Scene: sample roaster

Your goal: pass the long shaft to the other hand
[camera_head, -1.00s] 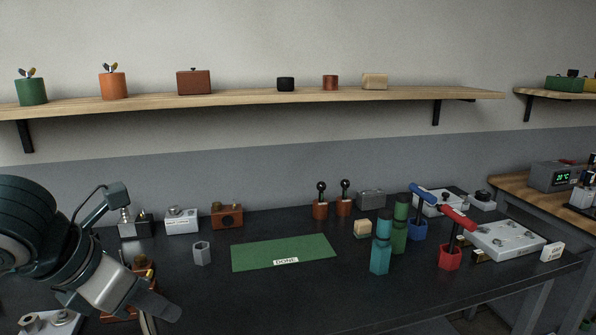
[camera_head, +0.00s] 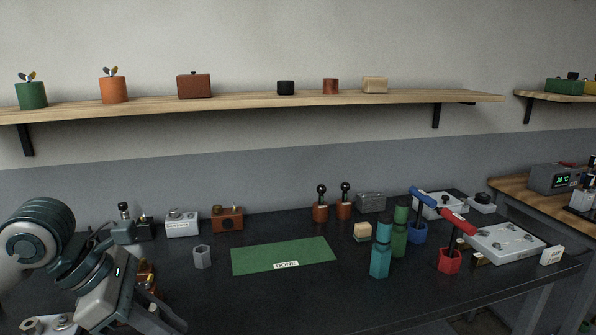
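My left gripper (camera_head: 150,312) is low at the left edge of the black bench, pointing down. Its dark fingers run toward the bottom of the picture, and I cannot tell how far apart they are. An orange-brown block (camera_head: 147,270) shows partly behind it. I cannot make out a long shaft in this view; the area below and behind my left gripper is hidden by the arm or cut off. My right gripper is not in view.
A green mat (camera_head: 283,254) marked DONE lies mid-bench, with a grey hex piece (camera_head: 202,257) to its left. Teal (camera_head: 380,258) and green (camera_head: 400,232) cylinders stand to its right. Beyond are red (camera_head: 449,262) and blue (camera_head: 417,233) holders with T-handled tools.

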